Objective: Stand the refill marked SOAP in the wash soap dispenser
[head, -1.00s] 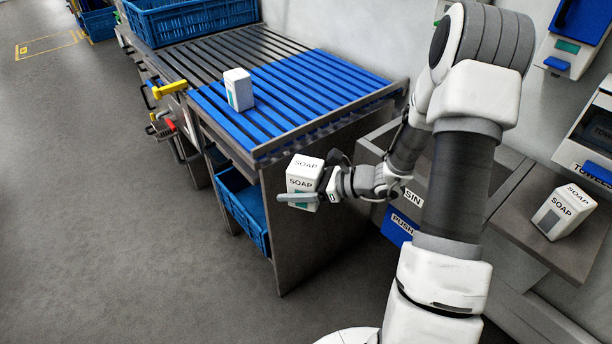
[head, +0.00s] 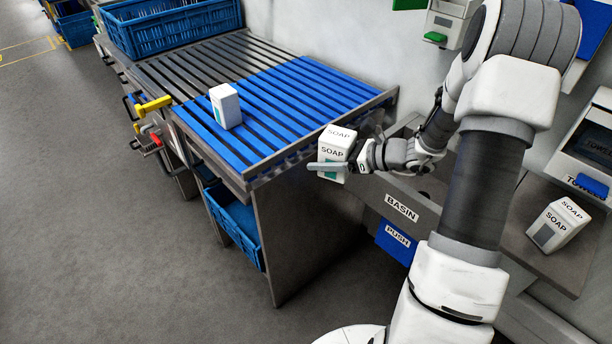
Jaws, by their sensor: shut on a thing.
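My gripper (head: 342,167) is shut on a white refill (head: 336,147) marked SOAP. It holds the refill upright in the air, in front of the right corner of the slatted table as I see it. A grey finger lies across the refill's lower front. A second white refill (head: 557,225) marked SOAP stands on the grey ledge at the right. White dispensers hang on the wall: one with a green tab (head: 446,22) at the top, and one marked TOWEL (head: 590,140) at the right edge. No wash soap label is readable; my arm hides part of the wall.
A white carton (head: 225,106) stands on the blue slats of the table (head: 290,95). A blue crate (head: 175,32) sits at its back, another blue crate (head: 233,222) underneath. A basin (head: 402,207) marked BASIN, with a blue PUSH panel (head: 396,240), is behind my gripper. Floor at left is clear.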

